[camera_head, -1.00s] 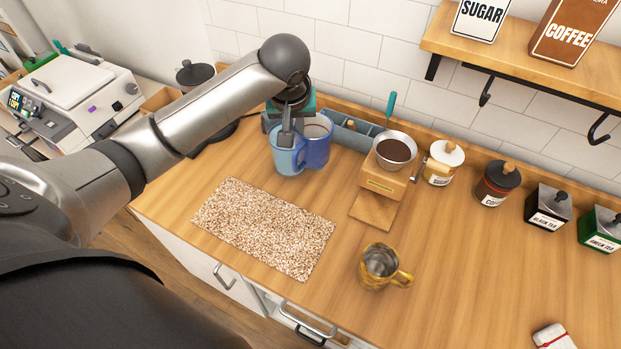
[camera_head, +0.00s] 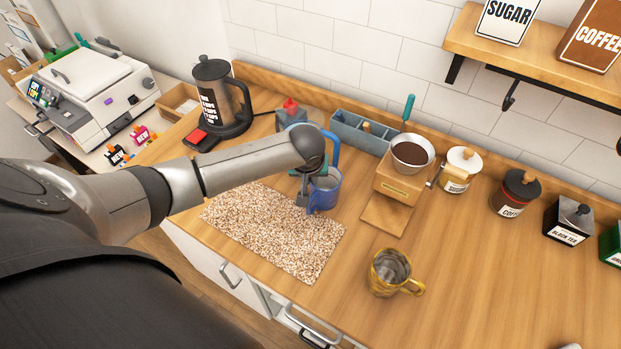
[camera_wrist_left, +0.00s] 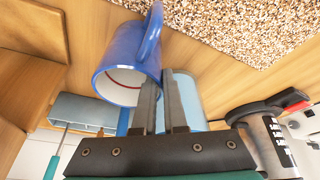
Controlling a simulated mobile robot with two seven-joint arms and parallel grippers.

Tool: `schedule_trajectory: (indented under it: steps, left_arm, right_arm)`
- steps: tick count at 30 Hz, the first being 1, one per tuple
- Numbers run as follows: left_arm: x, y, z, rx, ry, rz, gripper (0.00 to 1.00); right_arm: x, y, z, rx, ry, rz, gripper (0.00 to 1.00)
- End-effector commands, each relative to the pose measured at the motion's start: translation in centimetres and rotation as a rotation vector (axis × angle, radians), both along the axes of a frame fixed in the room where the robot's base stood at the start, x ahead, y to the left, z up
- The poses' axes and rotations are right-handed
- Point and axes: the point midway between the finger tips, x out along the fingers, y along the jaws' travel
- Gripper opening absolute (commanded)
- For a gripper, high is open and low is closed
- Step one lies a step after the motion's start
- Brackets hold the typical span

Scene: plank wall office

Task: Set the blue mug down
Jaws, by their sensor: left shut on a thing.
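The blue mug (camera_head: 328,196) is near the right end of the speckled mat, opening upward. My left gripper (camera_head: 302,199) is shut on its wall on the mug's left side. In the left wrist view the blue mug (camera_wrist_left: 126,58) fills the upper middle, with its handle toward the mat, and one finger of my left gripper (camera_wrist_left: 163,88) lies along it. I cannot tell whether its base touches the counter. A light blue vessel (camera_wrist_left: 188,98) stands close behind the fingers; in the head view my arm mostly hides it. My right gripper is out of view.
The speckled mat (camera_head: 275,230) lies left of the mug. A wooden coffee grinder (camera_head: 400,184) stands to the right and a yellow mug (camera_head: 391,271) nearer the front. A grey-blue caddy (camera_head: 358,131) and a black kettle (camera_head: 218,95) stand behind.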

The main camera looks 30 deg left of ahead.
Motion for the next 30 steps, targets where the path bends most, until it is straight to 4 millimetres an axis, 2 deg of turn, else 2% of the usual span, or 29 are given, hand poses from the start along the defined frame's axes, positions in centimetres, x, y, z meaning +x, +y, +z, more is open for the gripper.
schedule_trajectory:
  steps: [8,9,17,25,30]
  left_arm:
    - [0.1,-0.1,0.0,-0.001,-0.003,0.0,0.0]
    - [0.0,0.0,-0.2,-0.001,0.0,0.0,0.1]
    - [0.0,0.0,-0.1,-0.001,0.0,0.0,0.38]
    - [0.0,0.0,0.0,0.0,-0.001,0.0,0.38]
    - [-0.3,-0.2,1.2,-0.002,-0.002,-0.002,0.38]
  right_arm:
    - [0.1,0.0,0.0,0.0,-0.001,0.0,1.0]
    - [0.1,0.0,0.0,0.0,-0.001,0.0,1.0]
    - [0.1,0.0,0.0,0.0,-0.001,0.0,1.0]
    - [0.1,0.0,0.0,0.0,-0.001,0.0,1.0]
    - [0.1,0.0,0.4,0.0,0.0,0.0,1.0]
